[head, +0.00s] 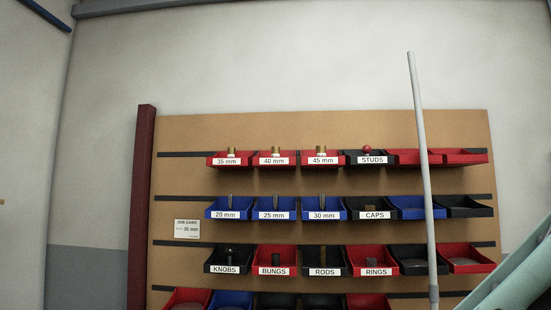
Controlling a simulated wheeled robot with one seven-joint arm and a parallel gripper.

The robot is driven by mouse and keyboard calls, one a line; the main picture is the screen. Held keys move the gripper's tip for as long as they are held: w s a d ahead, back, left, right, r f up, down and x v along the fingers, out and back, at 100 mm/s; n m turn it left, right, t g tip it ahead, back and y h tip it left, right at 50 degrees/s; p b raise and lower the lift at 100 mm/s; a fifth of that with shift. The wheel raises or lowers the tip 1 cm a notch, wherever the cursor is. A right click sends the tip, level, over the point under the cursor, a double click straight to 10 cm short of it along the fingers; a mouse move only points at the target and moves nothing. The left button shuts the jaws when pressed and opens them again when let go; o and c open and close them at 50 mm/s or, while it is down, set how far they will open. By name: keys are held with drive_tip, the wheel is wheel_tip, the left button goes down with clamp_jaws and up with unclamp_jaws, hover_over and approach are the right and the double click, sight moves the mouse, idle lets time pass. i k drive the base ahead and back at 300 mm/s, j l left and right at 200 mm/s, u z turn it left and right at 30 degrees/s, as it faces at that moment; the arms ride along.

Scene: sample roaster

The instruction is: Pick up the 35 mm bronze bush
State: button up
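The bin labelled 35 mm (211,161) is the leftmost red bin of the top row on the tan wall board. A small bronze bush (231,151) shows above its label; its lower part is hidden by the bin front. Similar brass-coloured pieces stand in the red 40 mm bin (259,160) and the red 45 mm bin (307,160) to its right. A pale teal part at the lower right corner looks like my arm. My gripper is not in view.
A pale grey pole (419,140) stands upright in front of the board's right side. A job card (187,229) reading 35 mm hangs at the left. Lower rows hold blue, black and red bins. A dark red post (142,200) edges the board.

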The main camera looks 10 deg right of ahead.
sight(232, 150)
drive_tip(key=i+j, duration=0.1)
drive_tip(key=j, duration=0.4)
drive_tip(key=i+j, duration=0.1)
drive_tip(key=j, duration=0.35)
drive_tip(key=i+l, duration=0.15)
drive_tip(key=i, duration=0.2)
drive_tip(key=i+l+u, duration=0.25)
drive_tip(key=i+u, duration=0.15)
drive_tip(key=i+l+u, duration=0.35)
drive_tip(key=i+l, duration=0.05)
